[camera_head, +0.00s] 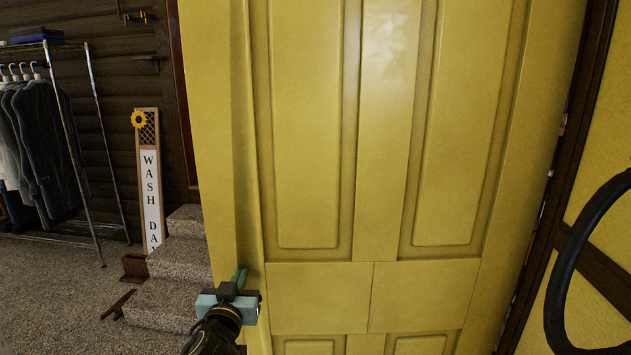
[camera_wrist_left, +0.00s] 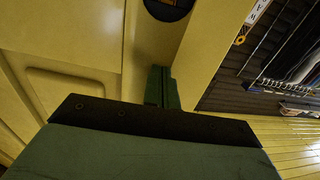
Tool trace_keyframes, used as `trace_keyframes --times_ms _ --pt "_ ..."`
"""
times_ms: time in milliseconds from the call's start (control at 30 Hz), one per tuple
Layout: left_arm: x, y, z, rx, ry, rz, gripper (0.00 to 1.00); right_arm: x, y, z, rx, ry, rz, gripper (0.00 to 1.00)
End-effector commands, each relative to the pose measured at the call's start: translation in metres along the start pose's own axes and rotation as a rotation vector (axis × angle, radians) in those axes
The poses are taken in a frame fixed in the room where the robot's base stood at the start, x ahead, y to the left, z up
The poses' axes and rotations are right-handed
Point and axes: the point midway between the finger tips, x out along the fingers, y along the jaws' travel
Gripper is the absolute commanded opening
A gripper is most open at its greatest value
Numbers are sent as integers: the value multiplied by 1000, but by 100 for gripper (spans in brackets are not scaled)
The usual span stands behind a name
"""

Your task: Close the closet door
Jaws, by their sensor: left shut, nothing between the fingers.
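The closet door (camera_head: 390,200) is a tall yellow panelled door that fills the middle of the head view. It stands at an angle to the dark frame on its right, with the room showing past its left side. My left gripper (camera_head: 241,276) is shut and empty, low at the left part of the door. In the left wrist view its closed green fingers (camera_wrist_left: 162,88) are in front of the yellow door surface (camera_wrist_left: 75,85). I cannot tell whether they touch it. A dark round part (camera_wrist_left: 168,8) shows at the top there. My right gripper is not in view.
Stone steps (camera_head: 175,250) and a "WASH DAY" sign (camera_head: 151,195) stand left of the door. A metal rack with hanging clothes (camera_head: 40,150) is farther left. A dark frame (camera_head: 560,190) and a black curved tube (camera_head: 565,250) are at the right.

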Motion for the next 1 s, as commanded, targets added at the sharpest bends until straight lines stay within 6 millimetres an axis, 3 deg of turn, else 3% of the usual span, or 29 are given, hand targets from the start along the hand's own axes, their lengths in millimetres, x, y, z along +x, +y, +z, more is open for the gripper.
trace_keyframes --times_ms 567,1000 --pt "21 0 1 -1 0 -1 0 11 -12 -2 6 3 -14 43" --pt "68 0 2 -1 1 -1 0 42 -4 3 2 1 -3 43"
